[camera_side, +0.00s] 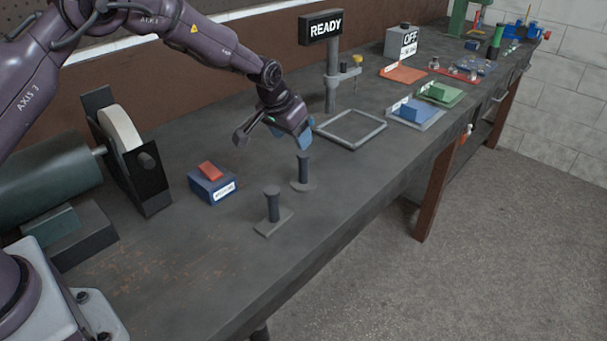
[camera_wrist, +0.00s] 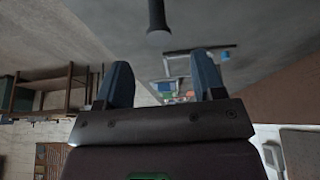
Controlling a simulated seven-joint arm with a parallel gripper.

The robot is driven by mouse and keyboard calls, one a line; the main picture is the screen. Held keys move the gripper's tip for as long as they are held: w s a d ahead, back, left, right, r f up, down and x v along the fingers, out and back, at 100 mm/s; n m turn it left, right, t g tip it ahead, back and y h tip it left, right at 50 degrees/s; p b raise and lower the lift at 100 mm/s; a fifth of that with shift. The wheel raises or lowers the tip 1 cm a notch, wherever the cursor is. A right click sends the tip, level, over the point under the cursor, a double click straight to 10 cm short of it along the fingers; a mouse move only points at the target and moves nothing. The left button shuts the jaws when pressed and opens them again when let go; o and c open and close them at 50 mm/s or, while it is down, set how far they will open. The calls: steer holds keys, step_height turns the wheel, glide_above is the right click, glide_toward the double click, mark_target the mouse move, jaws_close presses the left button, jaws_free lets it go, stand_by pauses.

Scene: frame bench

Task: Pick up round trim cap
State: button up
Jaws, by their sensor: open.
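A dark cap with an upright stem on a round base (camera_side: 304,174) stands on the bench, and I take it to be the round trim cap.
A blue box with a red top (camera_side: 210,184) stands left of the pieces. A grey square frame (camera_side: 350,143) lies to the right, beside a post with a READY sign (camera_side: 320,27). A wheel machine (camera_side: 123,140) is at left.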

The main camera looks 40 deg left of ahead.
mark_target(301, 155)
steer(key=x, duration=1)
steer(key=shift+d+f, duration=0.15)
steer(key=shift+s, duration=0.1)
steer(key=shift+c, duration=0.3)
steer(key=c, duration=0.9)
